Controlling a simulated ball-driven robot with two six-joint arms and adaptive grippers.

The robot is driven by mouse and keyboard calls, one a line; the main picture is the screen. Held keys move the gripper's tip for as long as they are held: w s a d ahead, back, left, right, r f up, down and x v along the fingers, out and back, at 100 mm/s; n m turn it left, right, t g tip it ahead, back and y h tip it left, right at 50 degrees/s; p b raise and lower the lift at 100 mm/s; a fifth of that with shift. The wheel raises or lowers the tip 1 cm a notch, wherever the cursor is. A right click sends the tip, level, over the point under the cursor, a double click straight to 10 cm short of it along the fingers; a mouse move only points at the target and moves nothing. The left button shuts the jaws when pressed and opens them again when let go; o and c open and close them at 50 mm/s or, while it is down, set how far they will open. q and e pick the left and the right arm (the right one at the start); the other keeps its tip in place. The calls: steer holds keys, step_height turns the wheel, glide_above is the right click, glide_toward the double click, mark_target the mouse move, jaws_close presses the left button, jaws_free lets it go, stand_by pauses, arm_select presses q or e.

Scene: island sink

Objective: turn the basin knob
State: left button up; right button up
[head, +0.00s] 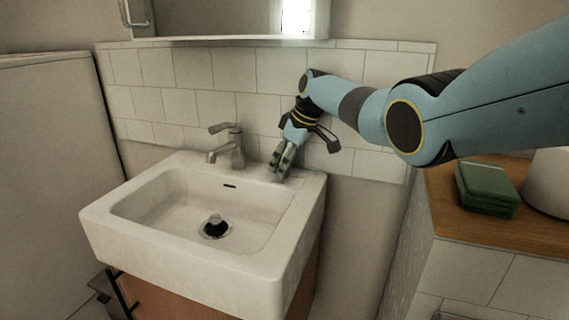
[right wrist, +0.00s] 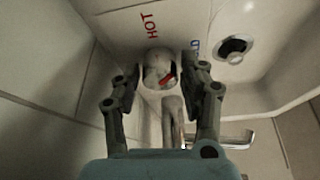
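The white basin (head: 105,225) stands against the tiled wall. In the right wrist view a round, pale grey knob (right wrist: 157,56) with a red mark and a dark patch sits on the basin's ledge, beside the red word HOT; blue lettering is partly hidden by a finger. My right gripper (head: 281,170) points down at the basin's back right corner and hides the knob in the head view. In the right wrist view the gripper (right wrist: 161,82) is open, its fingers on either side of the knob with small gaps visible. My left gripper is not in view.
The grey faucet (head: 237,148) stands at the basin's back, left of my gripper. The drain (head: 215,229) lies in the bowl. A wooden counter (head: 482,232) with green sponges (head: 487,188) is at right. A mirror cabinet (head: 230,24) hangs above.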

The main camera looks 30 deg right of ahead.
mark_target(293, 177)
steer(key=shift+o, duration=1)
steer(key=shift+r, duration=0.1)
steer(key=shift+d+r, duration=0.1)
steer(key=shift+r, duration=0.2)
steer(key=v, duration=0.4)
steer(key=shift+s+d+r, duration=0.2)
steer(key=s+d, duration=0.6)
steer(key=s, duration=0.4)
